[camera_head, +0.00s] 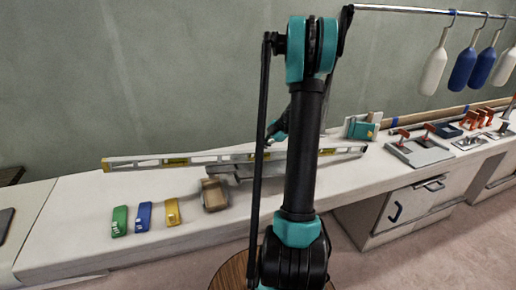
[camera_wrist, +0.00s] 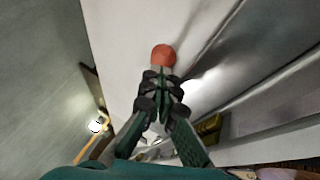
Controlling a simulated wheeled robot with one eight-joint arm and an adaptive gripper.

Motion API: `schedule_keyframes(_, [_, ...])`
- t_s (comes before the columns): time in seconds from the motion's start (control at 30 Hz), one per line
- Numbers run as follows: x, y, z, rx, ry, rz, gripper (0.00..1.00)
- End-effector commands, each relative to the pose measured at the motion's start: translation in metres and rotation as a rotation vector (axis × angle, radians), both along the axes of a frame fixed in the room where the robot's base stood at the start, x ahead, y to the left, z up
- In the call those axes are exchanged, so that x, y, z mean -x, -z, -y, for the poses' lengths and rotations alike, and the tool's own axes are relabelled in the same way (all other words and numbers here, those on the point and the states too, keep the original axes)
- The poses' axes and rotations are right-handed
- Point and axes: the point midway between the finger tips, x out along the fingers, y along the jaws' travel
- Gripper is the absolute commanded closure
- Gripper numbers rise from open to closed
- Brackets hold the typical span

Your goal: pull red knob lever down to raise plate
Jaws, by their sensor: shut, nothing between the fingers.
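In the wrist view, a round red knob (camera_wrist: 164,56) shows just beyond my fingertips against a pale surface. My gripper (camera_wrist: 162,84) is shut and empty, its two dark green fingers meeting right behind the knob. I cannot tell whether the fingertips touch it. The lever below the knob is hidden or not clear. In the head view, part of my gripper (camera_head: 277,131) shows low over the bench, behind my arm. My arm hides that area, and I cannot pick out the knob or the plate there.
A long spirit level (camera_head: 190,160) lies along the white bench (camera_head: 75,215). Green (camera_head: 120,221), blue (camera_head: 144,216) and yellow (camera_head: 172,212) blocks and a brown box (camera_head: 214,194) lie in front. A grey tray (camera_head: 420,152) stands to the right. Fenders (camera_head: 462,70) hang from a rail.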

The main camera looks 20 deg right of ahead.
Motion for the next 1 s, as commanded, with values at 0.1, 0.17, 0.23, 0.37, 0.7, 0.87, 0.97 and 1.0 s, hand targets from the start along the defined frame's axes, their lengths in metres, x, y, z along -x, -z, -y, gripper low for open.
schedule_keyframes(0.1, [0.005,0.01,0.004,0.015,-0.003,-0.013,1.0])
schedule_keyframes(0.17, [0.006,0.012,0.005,0.015,-0.003,-0.015,1.0])
schedule_keyframes(0.23, [0.007,0.013,0.006,0.015,-0.004,-0.016,1.0])
schedule_keyframes(0.37, [0.007,0.014,0.006,0.015,-0.002,-0.015,1.0])
schedule_keyframes(0.7, [0.007,0.014,0.007,0.014,-0.002,-0.016,1.0])
schedule_keyframes(0.87, [0.009,0.008,0.011,0.014,0.0,-0.015,1.0])
schedule_keyframes(0.97, [0.012,-0.002,0.017,0.013,0.003,-0.013,1.0])
schedule_keyframes(1.0, [0.014,-0.007,0.02,0.013,0.003,-0.012,1.0])
